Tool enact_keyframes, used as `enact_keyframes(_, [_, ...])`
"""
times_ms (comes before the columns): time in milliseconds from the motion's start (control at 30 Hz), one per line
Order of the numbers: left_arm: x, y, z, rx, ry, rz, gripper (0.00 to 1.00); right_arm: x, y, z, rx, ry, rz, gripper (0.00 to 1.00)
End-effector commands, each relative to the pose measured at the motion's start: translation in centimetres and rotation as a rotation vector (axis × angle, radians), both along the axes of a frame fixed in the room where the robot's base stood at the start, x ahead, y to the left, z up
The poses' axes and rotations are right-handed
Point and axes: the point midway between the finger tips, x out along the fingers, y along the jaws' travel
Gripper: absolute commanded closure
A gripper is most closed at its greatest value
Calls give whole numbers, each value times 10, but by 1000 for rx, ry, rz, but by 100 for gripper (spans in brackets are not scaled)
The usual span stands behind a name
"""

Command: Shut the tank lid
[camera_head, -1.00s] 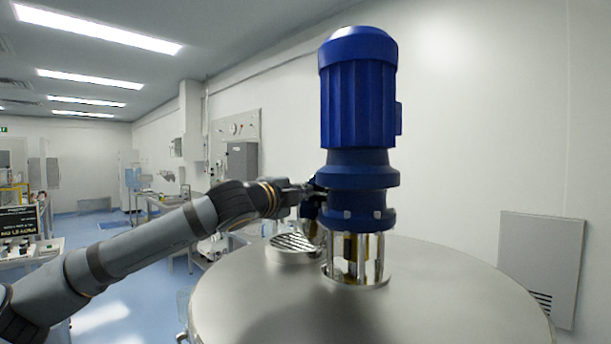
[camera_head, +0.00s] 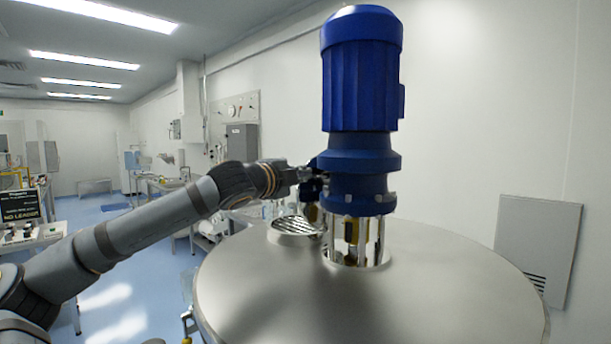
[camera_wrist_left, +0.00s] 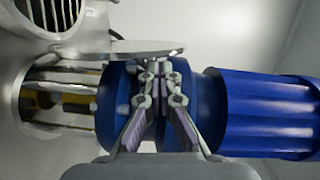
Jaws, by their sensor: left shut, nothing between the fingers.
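The steel tank top (camera_head: 440,285) fills the lower right of the head view. It has a round opening with a grate (camera_head: 292,226), which also shows at the top left of the left wrist view (camera_wrist_left: 58,12). A flat steel disc, which looks like the raised tank lid (camera_wrist_left: 135,47), is seen nearly edge-on in the left wrist view, beside the grate. My left gripper (camera_head: 316,188) is shut and empty beside the blue motor's flange. In the left wrist view its fingertips (camera_wrist_left: 160,72) are close under the disc; I cannot tell if they touch. My right gripper is out of view.
The tall blue motor (camera_head: 361,90) stands on the tank on a steel cage (camera_head: 347,240), close to my left gripper. A wall panel (camera_head: 535,248) is at the right. Benches and blue floor (camera_head: 120,250) lie behind on the left.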

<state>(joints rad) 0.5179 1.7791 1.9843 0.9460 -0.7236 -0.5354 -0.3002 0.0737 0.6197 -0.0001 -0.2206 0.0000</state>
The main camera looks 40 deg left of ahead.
Motion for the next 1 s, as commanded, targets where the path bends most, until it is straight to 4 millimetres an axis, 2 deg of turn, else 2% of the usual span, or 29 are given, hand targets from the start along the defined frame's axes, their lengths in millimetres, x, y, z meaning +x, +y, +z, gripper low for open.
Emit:
enact_keyframes(233, [1, 17, 1, -125, 8, 1, 100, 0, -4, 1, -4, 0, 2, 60])
enact_keyframes(600, [5, 69, -14, -454, 34, 2, 100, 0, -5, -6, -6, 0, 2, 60])
enact_keyframes(1000, [7, 95, -28, -637, 49, 0, 100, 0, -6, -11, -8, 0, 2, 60])
